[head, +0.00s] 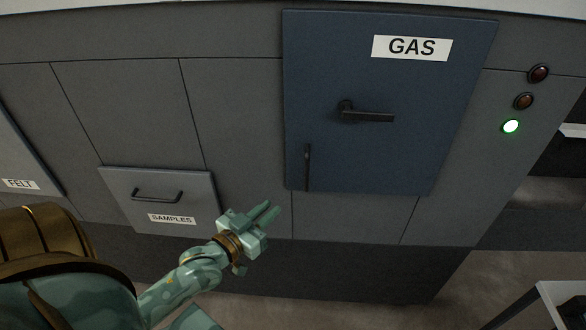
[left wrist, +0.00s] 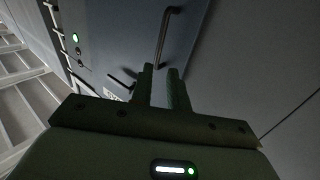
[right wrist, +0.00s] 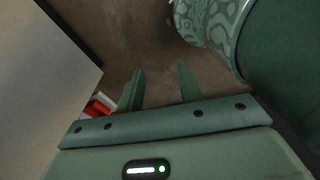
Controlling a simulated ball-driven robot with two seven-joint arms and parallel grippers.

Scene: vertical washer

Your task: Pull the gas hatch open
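The gas hatch (head: 390,155) is a dark blue panel labelled GAS, and it looks closed against the grey wall. A black lever handle (head: 368,116) lies roughly horizontal on it. A thin black vertical bar handle (head: 307,167) is near its lower left edge. My left gripper (head: 268,212) is just below and left of the hatch, empty, with a narrow gap between its fingers. In the left wrist view the bar handle (left wrist: 163,40) is just ahead of the fingertips (left wrist: 162,69). My right gripper (right wrist: 159,66) is open and empty over the floor, away from the hatch.
A SAMPLES drawer (head: 165,200) is left of the hatch, and a FELT panel (head: 20,160) is at the far left. Two dark red lamps (head: 538,73) and a lit green lamp (head: 510,126) are on the right. A white-topped table (head: 565,295) stands at lower right.

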